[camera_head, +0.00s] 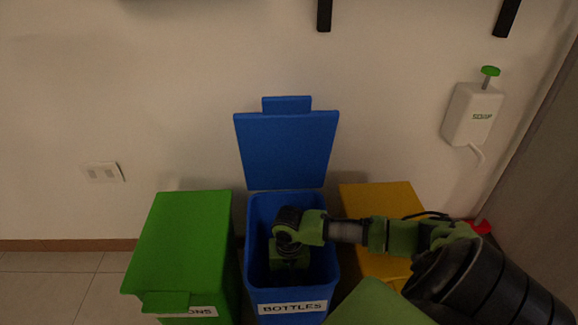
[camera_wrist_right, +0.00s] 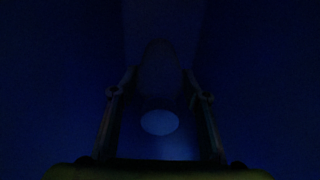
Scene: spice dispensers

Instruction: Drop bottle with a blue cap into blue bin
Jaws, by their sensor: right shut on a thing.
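The blue bin (camera_head: 318,210), labelled BOTTLES, stands with its lid (camera_head: 287,150) raised against the wall. My right arm reaches over from the right, and my right gripper (camera_head: 288,256) points down inside the bin's opening. Its fingertips are hidden in the head view. The right wrist view is very dark blue. It shows the two fingers of the right gripper (camera_wrist_right: 159,82) shut on the bottle (camera_wrist_right: 159,98), a dim shape with a pale blue oval, likely its cap, facing the camera. My left gripper is not in view.
A green bin (camera_head: 185,240) with a shut lid stands left of the blue bin. A yellow bin (camera_head: 380,198) stands at its right, partly behind my arm. A soap dispenser (camera_head: 472,115) hangs on the wall at right. Bare floor shows at left.

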